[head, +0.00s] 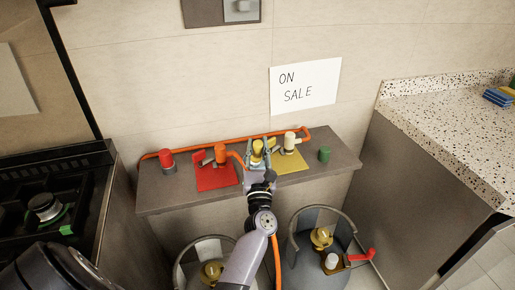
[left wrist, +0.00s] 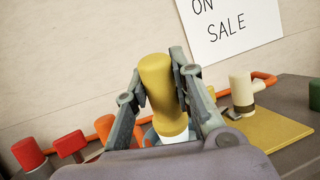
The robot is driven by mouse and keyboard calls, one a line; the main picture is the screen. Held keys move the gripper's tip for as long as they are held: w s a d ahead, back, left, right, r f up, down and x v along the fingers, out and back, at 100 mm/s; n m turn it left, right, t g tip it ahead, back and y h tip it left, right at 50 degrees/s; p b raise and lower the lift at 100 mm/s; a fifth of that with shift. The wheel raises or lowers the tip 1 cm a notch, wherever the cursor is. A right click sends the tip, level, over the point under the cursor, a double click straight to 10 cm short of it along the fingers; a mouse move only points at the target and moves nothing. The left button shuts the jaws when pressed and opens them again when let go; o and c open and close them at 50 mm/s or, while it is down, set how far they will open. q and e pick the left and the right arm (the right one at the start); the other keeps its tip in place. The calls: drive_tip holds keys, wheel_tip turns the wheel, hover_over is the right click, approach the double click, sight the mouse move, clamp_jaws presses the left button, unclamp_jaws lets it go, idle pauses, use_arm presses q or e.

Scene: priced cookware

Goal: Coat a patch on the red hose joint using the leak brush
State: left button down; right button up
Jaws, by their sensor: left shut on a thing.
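My left gripper (head: 258,148) is over the middle of the shelf, shut on a yellow cylinder (left wrist: 157,85) with a white lower part. This may be the leak brush; its lower end is hidden by the gripper. A red mat (head: 215,183) lies left of the gripper. At its back stands an orange joint (head: 221,153) with a red lever-like part (head: 199,156) beside it; these may be the red hose joint. The orange joint also shows in the left wrist view (left wrist: 103,126), left of the gripper, apart from the held cylinder. I cannot see a coated patch. My right gripper is out of view.
An orange hose (head: 290,130) runs along the shelf (head: 160,199). A red-topped cylinder (head: 166,160) stands left; a yellow mat (head: 291,163), cream fitting (head: 290,142) and green cylinder (head: 324,154) stand right. Gas cylinders (head: 312,268) stand below. A stove (head: 50,195) and counter (head: 440,110) flank the shelf.

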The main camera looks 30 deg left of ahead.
use_arm(q)
drive_tip(key=shift+f, duration=0.2)
drive_tip(key=shift+r+p, duration=0.8)
drive_tip(key=shift+r, duration=0.15)
drive_tip(key=shift+r+p, duration=1.85)
drive_tip(key=shift+r, duration=0.8)
